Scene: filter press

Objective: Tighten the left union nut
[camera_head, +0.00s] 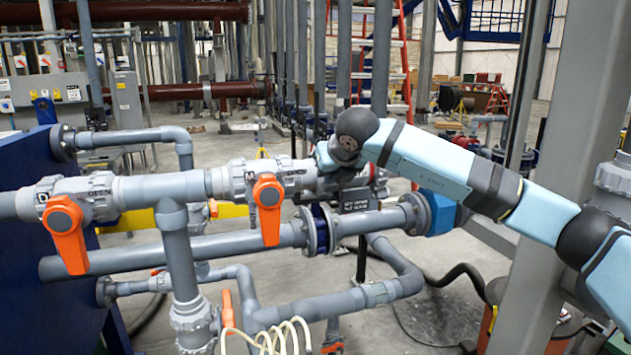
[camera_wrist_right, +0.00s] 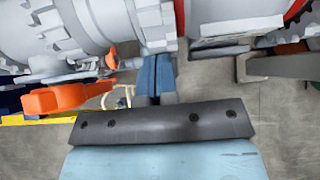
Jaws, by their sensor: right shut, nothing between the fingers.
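Grey ribbed union nuts flank the grey valve with an orange handle (camera_head: 268,210) in the middle of the head view. Its left-side nut (camera_head: 238,178) sits on the horizontal pipe, and another nut is on its right side. Which one the task calls left, I cannot tell for sure. In the right wrist view, ribbed grey nuts and valve body (camera_wrist_right: 85,25) fill the upper left. My right gripper (camera_wrist_right: 156,70) is shut and empty, its blue fingers close together just below the grey pipework. In the head view its fingers are hidden behind my wrist. My left gripper is not in view.
A second orange-handled valve (camera_head: 67,235) is on the same pipe at left. A lower parallel pipe (camera_head: 230,243) with blue flanges (camera_head: 318,230) runs beneath. A cream coiled hose (camera_head: 270,338) hangs at the bottom. A grey steel column (camera_head: 560,150) stands at right.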

